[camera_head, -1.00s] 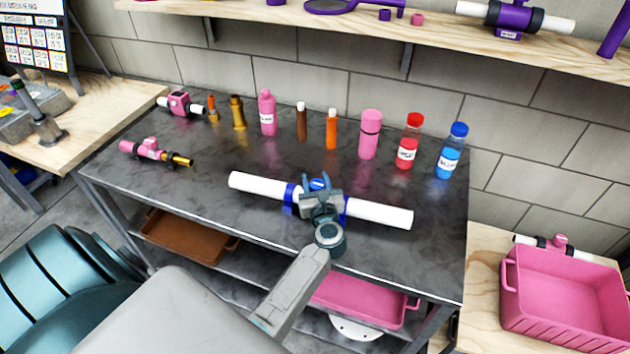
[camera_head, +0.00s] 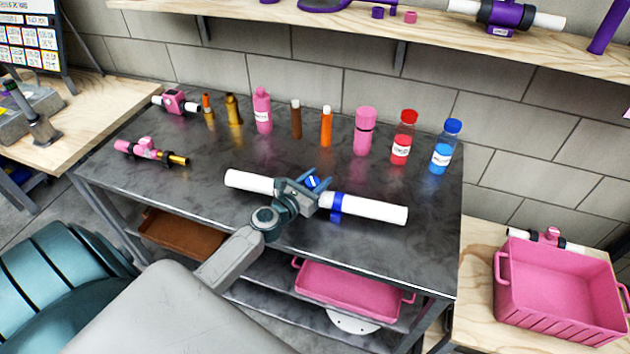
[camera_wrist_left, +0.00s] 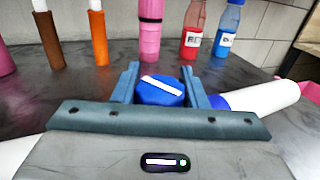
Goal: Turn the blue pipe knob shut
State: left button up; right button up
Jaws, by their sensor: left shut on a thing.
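A white pipe (camera_head: 372,209) with blue collars (camera_head: 336,206) lies on the dark table, and it also shows in the left wrist view (camera_wrist_left: 265,96). The blue knob (camera_wrist_left: 160,92) with a white bar on its top sits between the fingers in the left wrist view. In the head view the knob (camera_head: 312,182) is partly hidden by my gripper. My left gripper (camera_head: 315,181) is shut on the knob, one finger on each side of it. The knob's white bar is slanted in the wrist view. My right gripper is not in view.
Several bottles and tubes stand behind the pipe, including a red one (camera_head: 403,138) and a blue one (camera_head: 444,148). A pink fitting (camera_head: 146,149) lies at the left. A pink crate (camera_head: 560,288) stands at the right. The table's front right is clear.

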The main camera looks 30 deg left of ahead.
pick_arm(q)
jog(key=shift+d+f+m+g+h+b, duration=0.1)
jog(key=shift+m+g+h+b, duration=0.2)
jog(key=shift+m+h+b, duration=0.85)
jog(key=shift+h, duration=0.55)
jog(key=o, duration=1)
jog(key=shift+s+d+p, duration=0.1)
jog(key=shift+p, duration=0.2)
